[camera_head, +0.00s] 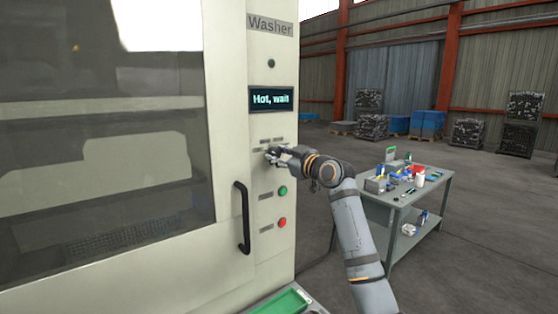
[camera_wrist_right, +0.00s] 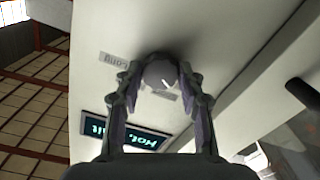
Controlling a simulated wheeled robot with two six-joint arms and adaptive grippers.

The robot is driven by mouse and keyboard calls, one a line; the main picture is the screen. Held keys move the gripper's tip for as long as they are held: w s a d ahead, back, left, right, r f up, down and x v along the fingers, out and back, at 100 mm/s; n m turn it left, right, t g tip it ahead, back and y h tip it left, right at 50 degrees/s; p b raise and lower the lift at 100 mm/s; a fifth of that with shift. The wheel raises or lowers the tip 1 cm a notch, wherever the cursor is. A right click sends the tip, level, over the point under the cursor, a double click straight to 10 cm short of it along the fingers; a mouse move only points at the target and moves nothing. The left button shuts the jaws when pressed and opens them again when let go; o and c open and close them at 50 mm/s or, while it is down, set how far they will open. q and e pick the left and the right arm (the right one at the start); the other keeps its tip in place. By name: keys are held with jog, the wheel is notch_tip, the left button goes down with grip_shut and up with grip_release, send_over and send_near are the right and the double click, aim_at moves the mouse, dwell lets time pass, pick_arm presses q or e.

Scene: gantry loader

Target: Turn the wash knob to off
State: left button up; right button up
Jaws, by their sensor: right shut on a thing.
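The washer's control panel (camera_head: 268,70) faces me in the head view. The wash knob is a round dark grey knob, clear in the right wrist view (camera_wrist_right: 159,72). A short white mark on its face points toward the lower right of that view. My right gripper (camera_head: 270,155) is at the panel below the display, its fingers on either side of the knob in the wrist view (camera_wrist_right: 160,80), shut on it. Small labels surround the knob; one seems to read "Long" (camera_wrist_right: 114,60), and others are partly hidden. My left gripper is not in view.
The display (camera_head: 271,98) reads "Hot, wait". A green button (camera_head: 282,191) and a red button (camera_head: 282,223) sit below the knob. A black door handle (camera_head: 243,217) stands out to the left. A cluttered grey table (camera_head: 436,184) stands at right, beyond my right arm.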

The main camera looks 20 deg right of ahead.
jog(key=shift+n+b, duration=0.3)
jog(key=shift+n, duration=0.8)
jog(key=o, duration=1.2)
jog(key=v, duration=1.2)
